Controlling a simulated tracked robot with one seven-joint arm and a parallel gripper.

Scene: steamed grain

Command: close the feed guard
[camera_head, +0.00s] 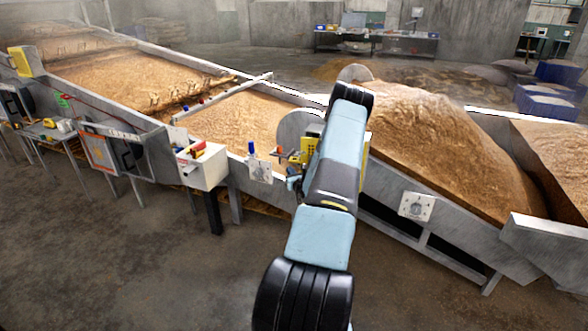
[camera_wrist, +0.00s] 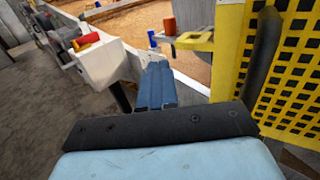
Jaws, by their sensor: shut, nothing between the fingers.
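The feed guard is a yellow perforated panel (camera_wrist: 292,85) at the right of the wrist view, with a dark upright bar-like handle (camera_wrist: 266,55) on its near face. In the head view only parts of the yellow guard (camera_head: 309,143) show, beside my arm, which hides the rest. My gripper (camera_wrist: 157,70) has its blue fingers together and empty, left of the guard and apart from it in the wrist view. In the head view, my gripper (camera_head: 292,183) is small and low at the left of my arm. I cannot tell how far the guard is open.
A white box (camera_head: 203,165) with red and yellow parts stands left of my gripper; it also shows in the wrist view (camera_wrist: 98,62). A yellow bracket (camera_wrist: 193,42) with a red cylinder (camera_wrist: 169,25) sits by the guard. Grain troughs lie behind the metal wall. Open floor (camera_head: 110,260) is in front.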

